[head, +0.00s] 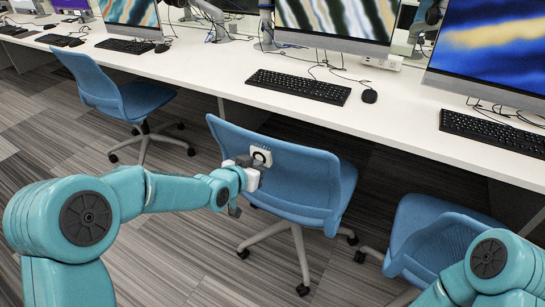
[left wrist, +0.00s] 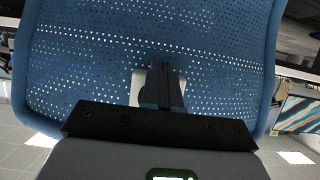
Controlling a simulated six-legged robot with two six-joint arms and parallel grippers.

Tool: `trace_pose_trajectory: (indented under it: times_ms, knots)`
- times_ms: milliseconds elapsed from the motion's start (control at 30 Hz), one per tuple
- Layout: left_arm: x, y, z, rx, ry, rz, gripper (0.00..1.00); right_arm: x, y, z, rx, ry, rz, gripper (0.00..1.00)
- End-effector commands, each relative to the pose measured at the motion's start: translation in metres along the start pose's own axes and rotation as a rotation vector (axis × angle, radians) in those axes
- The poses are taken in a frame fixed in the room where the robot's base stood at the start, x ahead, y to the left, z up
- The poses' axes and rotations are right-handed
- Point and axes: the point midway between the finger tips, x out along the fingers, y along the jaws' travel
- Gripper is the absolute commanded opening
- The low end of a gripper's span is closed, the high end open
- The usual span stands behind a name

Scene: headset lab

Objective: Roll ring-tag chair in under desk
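The ring-tag chair (head: 285,178) is the blue mesh-backed swivel chair in the middle of the head view. A white tag with a dark ring (head: 261,156) is on its backrest. The chair stands in front of the desk (head: 390,115), its backrest toward me. My left gripper (head: 246,178) is at the backrest, beside the tag. In the left wrist view its dark fingers (left wrist: 164,88) are close together before the blue backrest (left wrist: 90,65), covering part of a white patch (left wrist: 138,86). Contact cannot be told. My right arm shows at lower right; its gripper is out of view.
Another blue chair (head: 120,95) stands at the left and one (head: 435,235) at the right, close to the middle chair. Keyboards (head: 298,86), a mouse (head: 369,96) and monitors (head: 340,20) are on the desk. Striped carpet (head: 190,240) is open at the left front.

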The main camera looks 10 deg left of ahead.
Motion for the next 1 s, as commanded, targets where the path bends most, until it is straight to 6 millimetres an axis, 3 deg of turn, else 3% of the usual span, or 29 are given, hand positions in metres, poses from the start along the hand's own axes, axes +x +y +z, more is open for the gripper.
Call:
trace_pose_trajectory:
  times_ms: [200, 667, 1000]
  knots:
    - [0.012, 0.000, -0.006, 0.000, 0.002, 0.000, 0.00, 0.000, 0.000, 0.000, 0.000, 0.000, 0.000, 0.43]
    - [0.017, 0.000, -0.007, 0.000, 0.001, 0.000, 0.00, 0.000, 0.000, 0.000, 0.000, 0.000, 0.000, 0.43]
    - [0.038, 0.001, -0.017, 0.002, 0.001, 0.001, 0.00, -0.002, -0.001, 0.000, 0.000, 0.000, 0.000, 0.43]
